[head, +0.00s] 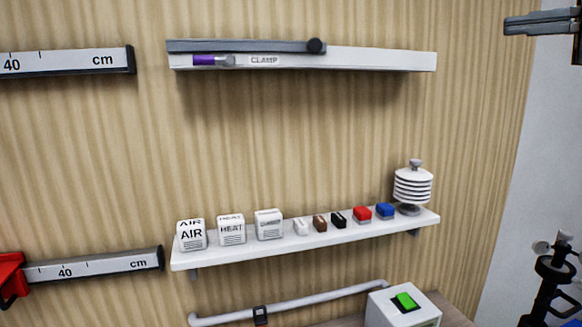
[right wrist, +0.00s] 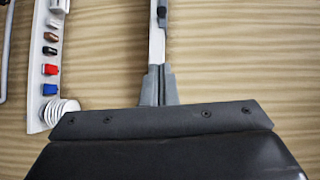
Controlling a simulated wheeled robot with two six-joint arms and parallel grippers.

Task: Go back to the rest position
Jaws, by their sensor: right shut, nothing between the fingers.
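My right gripper (head: 512,24) is at the upper right of the head view, to the right of the upper clamp shelf (head: 395,60). Its fingers are closed together with nothing between them. In the right wrist view the closed fingertips (right wrist: 158,82) lie in front of the wood-grained wall, and the clamp shelf shows beyond them. My left gripper is not in view.
A lower white shelf (head: 340,238) holds white blocks, small coloured pieces and a ribbed white sensor (head: 412,187). Two rulers (head: 65,62) are at left, with a red piece (head: 10,275). A box with a green switch (head: 405,302) stands below.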

